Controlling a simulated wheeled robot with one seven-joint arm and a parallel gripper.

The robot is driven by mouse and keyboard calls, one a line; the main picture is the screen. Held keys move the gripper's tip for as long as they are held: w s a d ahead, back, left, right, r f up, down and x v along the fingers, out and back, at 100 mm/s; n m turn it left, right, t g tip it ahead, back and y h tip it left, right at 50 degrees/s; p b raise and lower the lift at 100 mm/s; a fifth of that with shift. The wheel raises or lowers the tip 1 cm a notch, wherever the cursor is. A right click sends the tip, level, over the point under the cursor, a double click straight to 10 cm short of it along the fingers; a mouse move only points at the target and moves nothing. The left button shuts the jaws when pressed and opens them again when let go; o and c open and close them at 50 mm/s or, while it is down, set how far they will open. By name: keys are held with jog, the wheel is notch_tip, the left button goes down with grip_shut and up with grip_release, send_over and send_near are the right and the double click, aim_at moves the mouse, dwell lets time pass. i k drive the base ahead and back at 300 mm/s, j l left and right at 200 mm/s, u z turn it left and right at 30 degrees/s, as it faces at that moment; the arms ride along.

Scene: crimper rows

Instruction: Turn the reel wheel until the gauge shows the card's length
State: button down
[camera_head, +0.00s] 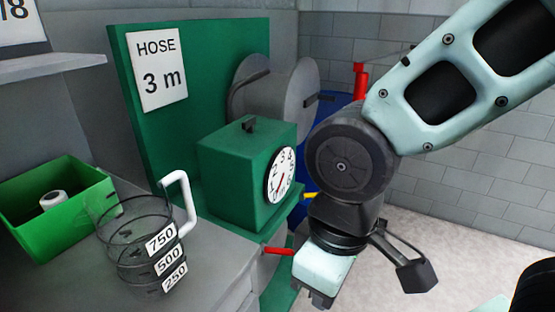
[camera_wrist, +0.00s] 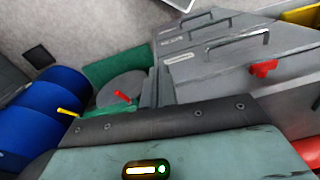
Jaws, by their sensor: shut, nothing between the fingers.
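A white card (camera_head: 160,72) on the green back panel (camera_head: 216,60) reads "HOSE 3 m". In front of the panel stands a green box with a round white gauge (camera_head: 281,175). Its numbers are partly legible and it has a red needle, but I cannot read the value surely. Behind it is a grey reel drum (camera_head: 290,92). The wrist view shows a grey round disc (camera_wrist: 120,88) with a red handle (camera_wrist: 123,97). My gripper (camera_head: 315,297) points down, right of and below the gauge, near a red handle (camera_head: 278,250). It is shut and empty; its fingertips show poorly.
A clear measuring jug (camera_head: 140,240) and a green bin (camera_head: 55,205) holding a white roll are on the grey counter at left. Pale floor (camera_head: 425,235) is open at right.

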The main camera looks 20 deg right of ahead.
aim_at(301, 98)
jog(key=i+l+z, duration=0.15)
jog(key=z, duration=0.2)
jog(key=i+l+z, duration=0.1)
jog(key=i+z, duration=0.15)
jog(key=z, duration=0.15)
jog(key=i+l+z, duration=0.1)
jog(key=i+z, duration=0.25)
jog(key=i, duration=0.4)
jog(key=i+l+u, duration=0.2)
jog(key=i, duration=0.45)
jog(key=j, duration=0.1)
